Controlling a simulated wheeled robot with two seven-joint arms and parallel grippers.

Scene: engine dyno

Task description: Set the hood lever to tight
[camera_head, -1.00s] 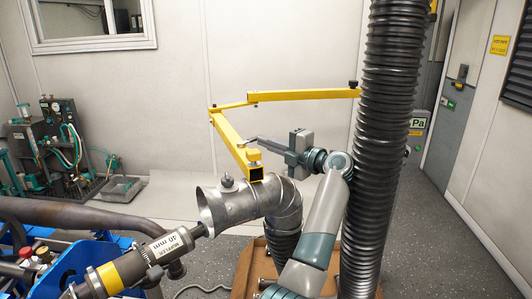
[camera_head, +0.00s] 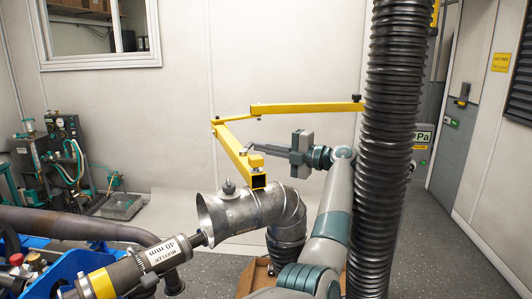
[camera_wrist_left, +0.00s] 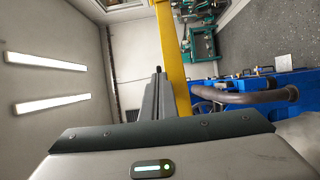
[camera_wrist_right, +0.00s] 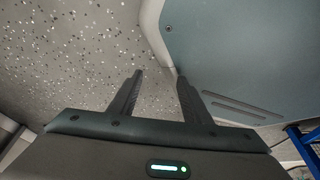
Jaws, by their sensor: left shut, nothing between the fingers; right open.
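The metal exhaust hood (camera_head: 245,210) is a flared pipe hanging at the end of a yellow jointed boom (camera_head: 232,148). I cannot tell which part is the lever. My left gripper (camera_head: 254,148) is shut and empty, its fingers pointing left just above the boom's near end. In the left wrist view its closed fingers (camera_wrist_left: 158,75) lie close beside the yellow boom (camera_wrist_left: 172,60); contact is unclear. My right gripper (camera_wrist_right: 158,75) is open and empty.
A black corrugated hose (camera_head: 385,140) stands right of my left arm. A muffler pipe (camera_head: 140,265) points at the hood's mouth from the lower left, above a blue frame (camera_head: 85,262). Green equipment (camera_head: 50,155) stands by the left wall. Speckled floor is open at right.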

